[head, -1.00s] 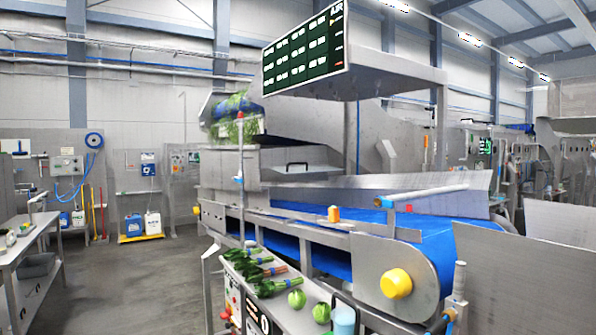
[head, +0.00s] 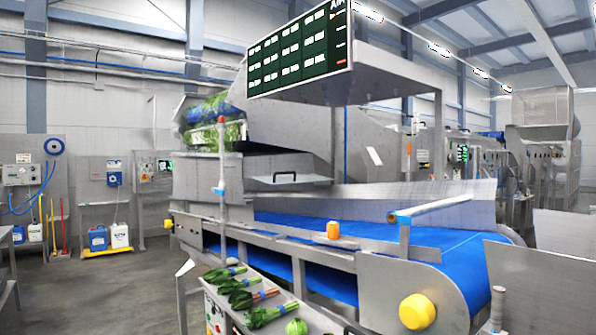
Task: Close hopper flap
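The hopper flap (head: 284,181) is a grey metal plate with a dark handle (head: 273,178) at the hopper's front, above the belt's far end. It slopes outward, with a dark opening visible above and behind it. The steel hopper (head: 285,112) stands behind it, with leafy greens (head: 212,122) in a clear guard at its left. My gripper does not show in this view.
Greens lie on a front shelf (head: 290,305). Floor at left is clear.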

